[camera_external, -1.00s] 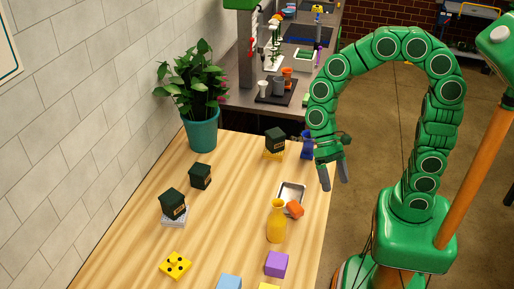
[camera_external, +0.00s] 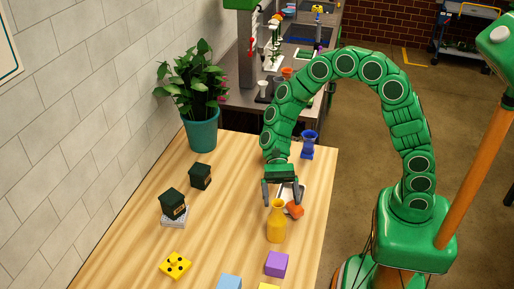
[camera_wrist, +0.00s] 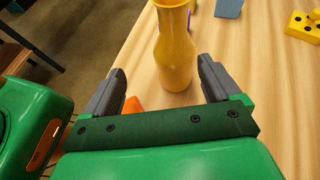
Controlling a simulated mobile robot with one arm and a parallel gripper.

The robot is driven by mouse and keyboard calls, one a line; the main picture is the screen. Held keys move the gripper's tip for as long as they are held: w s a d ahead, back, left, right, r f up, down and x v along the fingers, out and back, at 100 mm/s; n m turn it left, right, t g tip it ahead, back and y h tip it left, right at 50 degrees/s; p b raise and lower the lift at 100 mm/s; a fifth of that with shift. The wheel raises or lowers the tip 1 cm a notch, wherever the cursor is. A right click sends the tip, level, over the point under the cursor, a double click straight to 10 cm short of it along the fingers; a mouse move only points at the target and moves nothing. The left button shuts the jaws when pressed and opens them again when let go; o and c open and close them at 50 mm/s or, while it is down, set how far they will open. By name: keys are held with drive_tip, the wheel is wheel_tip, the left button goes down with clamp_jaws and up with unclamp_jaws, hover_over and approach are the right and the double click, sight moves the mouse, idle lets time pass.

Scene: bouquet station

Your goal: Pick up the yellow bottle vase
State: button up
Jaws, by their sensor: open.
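The yellow bottle vase (camera_external: 276,225) stands upright on the wooden table near its right edge. My gripper (camera_external: 282,203) is open, just behind and above the vase's neck in the external view. In the wrist view the vase (camera_wrist: 175,50) stands ahead of the gap between the two grey fingers (camera_wrist: 160,88), with its lower body near fingertip level. I cannot tell whether either finger touches it. Nothing is held.
Dark boxes (camera_external: 173,204) and a yellow dotted block (camera_external: 175,265) are at left. The table's middle is clear.

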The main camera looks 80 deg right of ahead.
sight(277, 222)
drive_tip(key=shift+m+y, duration=0.3)
drive_tip(key=shift+m, duration=0.1)
drive_tip(key=shift+s+a+f, duration=0.1)
drive_tip(key=shift+a+f, duration=0.6)
drive_tip(key=shift+a, duration=0.5)
drive_tip(key=shift+s+a+f, duration=0.1)
drive_tip(key=shift+a+f, duration=0.6)
drive_tip(key=shift+a, duration=0.45)
drive_tip(key=shift+a+f, duration=0.7)
drive_tip(key=shift+a, duration=0.5)
drive_tip(key=shift+c, duration=0.3)
drive_tip(key=c, duration=1.3)
drive_tip(key=shift+o, duration=0.2)
drive_tip(key=shift+r, duration=0.15)
